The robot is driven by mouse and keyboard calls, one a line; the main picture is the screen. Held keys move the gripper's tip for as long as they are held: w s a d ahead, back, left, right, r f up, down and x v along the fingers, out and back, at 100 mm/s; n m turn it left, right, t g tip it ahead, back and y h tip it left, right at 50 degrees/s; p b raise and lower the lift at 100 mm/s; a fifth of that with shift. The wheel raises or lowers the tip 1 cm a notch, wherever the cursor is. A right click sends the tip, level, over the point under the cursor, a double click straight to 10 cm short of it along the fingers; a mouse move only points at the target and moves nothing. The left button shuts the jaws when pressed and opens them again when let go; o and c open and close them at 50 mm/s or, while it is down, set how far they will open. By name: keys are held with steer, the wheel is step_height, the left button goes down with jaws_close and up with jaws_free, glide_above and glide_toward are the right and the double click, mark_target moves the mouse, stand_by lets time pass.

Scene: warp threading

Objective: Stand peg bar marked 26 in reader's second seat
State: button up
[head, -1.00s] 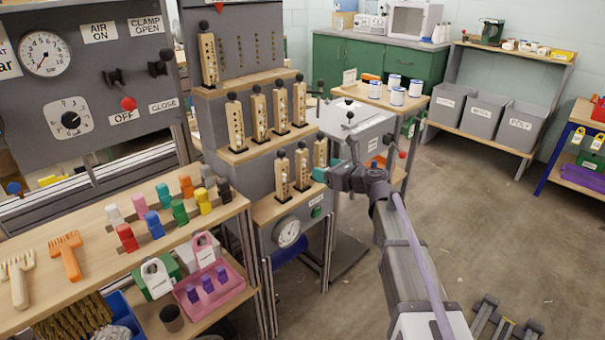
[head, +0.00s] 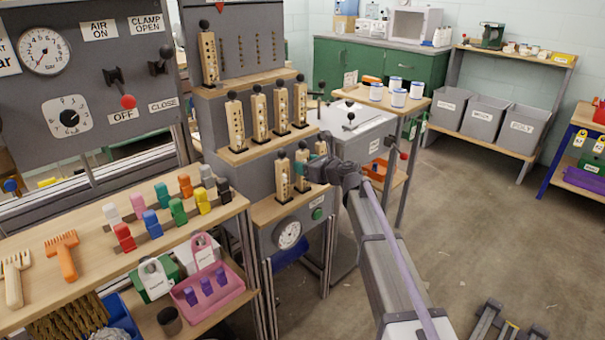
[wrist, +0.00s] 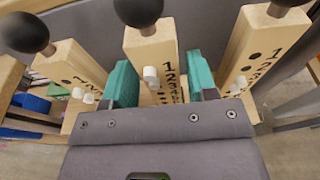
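Wooden peg bars with black ball knobs stand upright on a stepped grey rack. In the head view, one bar (head: 209,58) stands on the top step, several stand on the middle step (head: 240,156), and the lowest step (head: 266,212) holds more, partly hidden by my gripper (head: 314,168). In the wrist view, my gripper (wrist: 161,84) is open, its teal fingers on either side of the middle bar (wrist: 152,50). Other bars stand to the left (wrist: 72,62) and right (wrist: 262,45). White pegs and a number column show on the bars. I cannot read a 26, nor tell which step is the reader.
A dial gauge (head: 289,235) sits below the lowest step. A bench with coloured clips (head: 178,212) and a pink tray (head: 239,283) is at the left. A grey machine (head: 354,135) stands close behind my gripper. The floor (head: 465,230) at the right is mostly clear.

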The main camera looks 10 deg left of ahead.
mark_target(305, 152)
steer(key=c, duration=0.7)
step_height(305, 152, up, 4)
steer(key=p, duration=0.4)
steer(key=shift+r, duration=0.1)
